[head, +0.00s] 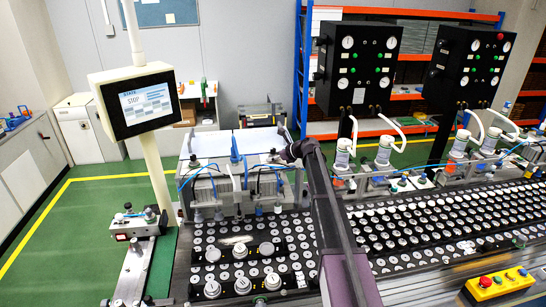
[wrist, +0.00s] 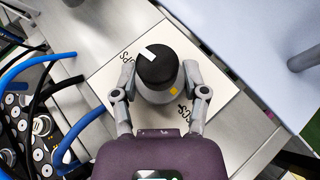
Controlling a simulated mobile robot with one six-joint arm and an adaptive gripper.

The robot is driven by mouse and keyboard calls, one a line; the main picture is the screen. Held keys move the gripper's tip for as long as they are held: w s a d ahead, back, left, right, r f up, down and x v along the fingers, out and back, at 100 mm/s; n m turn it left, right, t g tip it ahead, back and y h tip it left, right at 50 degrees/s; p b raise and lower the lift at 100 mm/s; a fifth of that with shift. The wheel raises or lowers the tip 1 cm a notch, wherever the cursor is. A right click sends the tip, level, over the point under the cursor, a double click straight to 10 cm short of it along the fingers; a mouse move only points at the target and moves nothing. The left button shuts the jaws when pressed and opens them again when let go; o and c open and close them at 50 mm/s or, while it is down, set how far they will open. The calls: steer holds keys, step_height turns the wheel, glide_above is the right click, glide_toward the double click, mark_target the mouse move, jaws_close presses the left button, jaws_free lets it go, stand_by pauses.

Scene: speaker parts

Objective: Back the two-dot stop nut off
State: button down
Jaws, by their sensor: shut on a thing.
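In the wrist view a round knob-like nut (wrist: 155,68) has a black top with a white stripe and a grey body with a yellow patch. It stands on a pale square plate (wrist: 222,92) with partly covered black lettering. My gripper (wrist: 158,84) has a grey finger closed on each side of the nut. No pair of dots is visible on it, so I cannot confirm which stop nut it is. In the head view my gripper (head: 276,158) is small, at the machine with white top panels (head: 208,146), and the nut cannot be made out there.
Blue and black hoses (wrist: 38,62) run left of my gripper in the wrist view, above a tray of round parts. In the head view a screen on a post (head: 146,104) stands left. Black gauge boxes (head: 356,66) and a conveyor of speaker parts (head: 440,228) lie right.

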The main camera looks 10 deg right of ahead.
steer(key=n+g+y, duration=0.1)
steer(key=n+g, duration=0.1)
steer(key=n, duration=0.1)
steer(key=n+g+y, duration=0.1)
steer(key=n+g, duration=0.1)
steer(key=g, duration=0.1)
steer(key=shift+w+n+g, duration=0.2)
steer(key=shift+n+g, duration=0.1)
steer(key=shift+n, duration=0.1)
steer(key=shift+s+n+g+y, duration=0.2)
steer(key=shift+n+g+y, duration=0.1)
steer(key=shift+n+g, duration=0.2)
steer(key=shift+c, duration=0.2)
jaws_free()
steer(key=shift+m+t, duration=0.4)
